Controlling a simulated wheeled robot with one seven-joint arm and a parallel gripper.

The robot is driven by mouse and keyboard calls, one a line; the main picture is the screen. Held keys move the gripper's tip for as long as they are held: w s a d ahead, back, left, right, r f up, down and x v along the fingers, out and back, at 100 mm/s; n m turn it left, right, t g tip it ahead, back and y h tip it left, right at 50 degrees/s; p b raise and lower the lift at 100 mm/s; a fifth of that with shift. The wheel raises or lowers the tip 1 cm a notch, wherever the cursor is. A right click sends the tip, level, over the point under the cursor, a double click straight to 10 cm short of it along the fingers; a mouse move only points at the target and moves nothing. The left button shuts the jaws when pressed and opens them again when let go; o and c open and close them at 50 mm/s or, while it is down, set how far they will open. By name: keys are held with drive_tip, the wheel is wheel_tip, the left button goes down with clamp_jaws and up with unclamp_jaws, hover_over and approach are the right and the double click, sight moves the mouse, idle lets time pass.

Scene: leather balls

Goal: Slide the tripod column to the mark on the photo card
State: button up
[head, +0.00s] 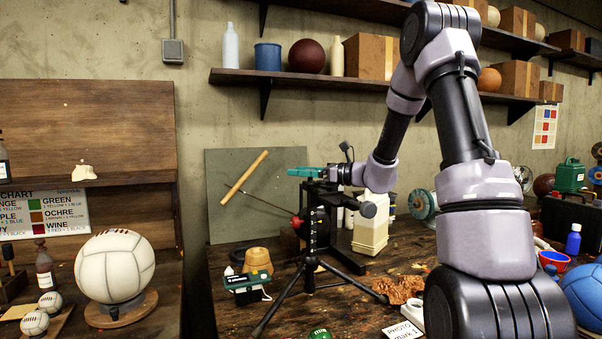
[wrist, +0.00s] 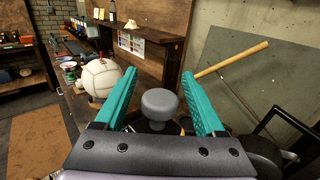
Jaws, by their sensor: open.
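The black tripod (head: 310,245) stands upright on the workbench with its legs spread, and pale marks run down its column. My gripper (head: 303,172), with teal fingers, is level at the top of the column in the head view. In the wrist view my gripper (wrist: 159,76) is open, and a round grey knob (wrist: 160,103) shows between its fingers. The knob looks like the column's top; I see no finger touching it. The photo card (head: 403,331), reading "PHOTO mark 1", lies at the bench's front edge, partly cut off by the frame and my arm.
A green-and-white device (head: 246,281) and a tan stacked pot (head: 257,261) stand left of the tripod. A white jug (head: 371,225) is behind it at right. Brown crumbs (head: 400,288) lie near the right leg. A green ball (head: 320,334) is at the front. A grey board (head: 225,185) leans behind.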

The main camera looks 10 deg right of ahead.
drive_tip(key=v, duration=1)
drive_tip(key=shift+s+d, duration=0.25)
drive_tip(key=shift+d, duration=0.05)
drive_tip(key=shift+f, duration=0.1)
